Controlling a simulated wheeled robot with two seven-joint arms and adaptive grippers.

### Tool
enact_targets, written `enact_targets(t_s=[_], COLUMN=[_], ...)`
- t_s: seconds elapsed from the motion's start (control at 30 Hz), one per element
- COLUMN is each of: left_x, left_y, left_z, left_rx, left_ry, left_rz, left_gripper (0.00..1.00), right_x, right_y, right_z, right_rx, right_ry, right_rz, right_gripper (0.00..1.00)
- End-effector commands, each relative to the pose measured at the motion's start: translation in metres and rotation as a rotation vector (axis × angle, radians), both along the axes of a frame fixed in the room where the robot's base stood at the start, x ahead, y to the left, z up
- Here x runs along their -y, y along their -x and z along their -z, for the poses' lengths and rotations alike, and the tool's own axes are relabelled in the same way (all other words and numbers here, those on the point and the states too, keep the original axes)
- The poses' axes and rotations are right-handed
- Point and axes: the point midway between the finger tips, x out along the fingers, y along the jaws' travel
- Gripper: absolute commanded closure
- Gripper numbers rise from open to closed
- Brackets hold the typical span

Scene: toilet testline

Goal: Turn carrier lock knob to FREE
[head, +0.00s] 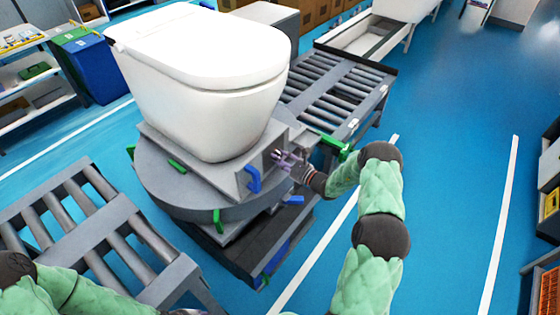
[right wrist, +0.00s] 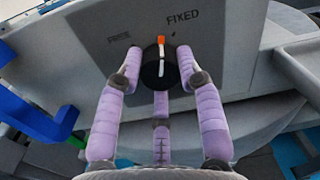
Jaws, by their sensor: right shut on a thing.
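The carrier lock knob (right wrist: 152,72) is a round black knob with a white line and an orange tip, set on the grey carrier face. In the right wrist view its orange tip points about straight up, between the faint FREE label (right wrist: 118,37) at left and the FIXED label (right wrist: 183,17) at upper right. My right gripper (right wrist: 159,80) is shut on the knob, its purple fingers around it at left, right and below. In the head view the right gripper (head: 284,157) is at the carrier's front face and largely covers the knob.
A white toilet (head: 205,90) stands on the grey carrier (head: 205,180), above a round turntable (head: 150,185). A blue handle (head: 253,178) sits left of my right gripper. Roller conveyors lie behind (head: 335,90) and at lower left (head: 85,225). Blue floor is open at right.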

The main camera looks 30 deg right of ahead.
Motion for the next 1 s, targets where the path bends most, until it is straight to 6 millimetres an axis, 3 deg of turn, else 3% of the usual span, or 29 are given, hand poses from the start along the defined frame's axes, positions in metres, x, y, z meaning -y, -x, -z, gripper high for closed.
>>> enact_targets(t_s=[1.0], left_x=[0.000], left_y=[0.000], left_z=[0.079], left_rx=[0.000], left_ry=[0.000], left_rz=[0.000], left_gripper=[0.60], right_x=[0.001], right_y=[0.000], right_z=[0.007], right_rx=[0.333], right_ry=[0.824], right_rz=[-0.001], right_gripper=[0.95])
